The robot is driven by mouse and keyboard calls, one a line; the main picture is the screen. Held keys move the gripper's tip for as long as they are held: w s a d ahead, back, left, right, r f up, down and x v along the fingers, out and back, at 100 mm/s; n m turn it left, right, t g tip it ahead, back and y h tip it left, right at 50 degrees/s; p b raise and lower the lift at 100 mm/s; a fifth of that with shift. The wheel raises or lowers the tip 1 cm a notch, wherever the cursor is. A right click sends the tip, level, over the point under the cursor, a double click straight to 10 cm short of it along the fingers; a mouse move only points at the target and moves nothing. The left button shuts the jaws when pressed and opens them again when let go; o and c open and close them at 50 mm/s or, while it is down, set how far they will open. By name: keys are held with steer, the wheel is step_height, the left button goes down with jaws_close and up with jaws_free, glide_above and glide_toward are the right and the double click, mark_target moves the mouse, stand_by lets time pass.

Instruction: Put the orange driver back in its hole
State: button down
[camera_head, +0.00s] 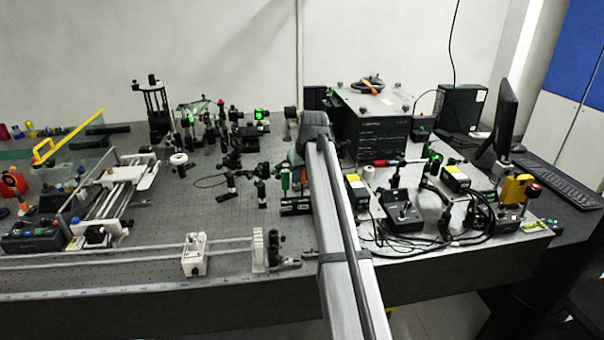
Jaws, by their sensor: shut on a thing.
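My gripper (297,165) is at the middle of the bench, below the grey wrist at the end of my arm, and small in this view. It is shut on what looks like the orange driver (298,187), of which only a small orange patch shows just left of my arm. A dark block (296,207), which appears to be the driver holder, stands directly below. A green-handled driver (285,178) stands upright at its left. The holes are too small to make out, and I cannot tell whether the orange driver's tip is in one. My arm hides the area to the right.
Optical posts (260,190) stand close on the left. A large black instrument box (375,125) stands behind. Control boxes (403,212) and loose cables (455,238) crowd the right. The bench (150,235) has free room at the front left, near a white rail mount (195,253).

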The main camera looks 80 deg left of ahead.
steer(key=shift+f, duration=1)
steer(key=c, duration=0.8)
jaws_free()
steer(key=shift+r, duration=0.1)
steer(key=v, duration=1.3)
steer(key=shift+d+r, duration=0.1)
steer(key=shift+r, duration=0.2)
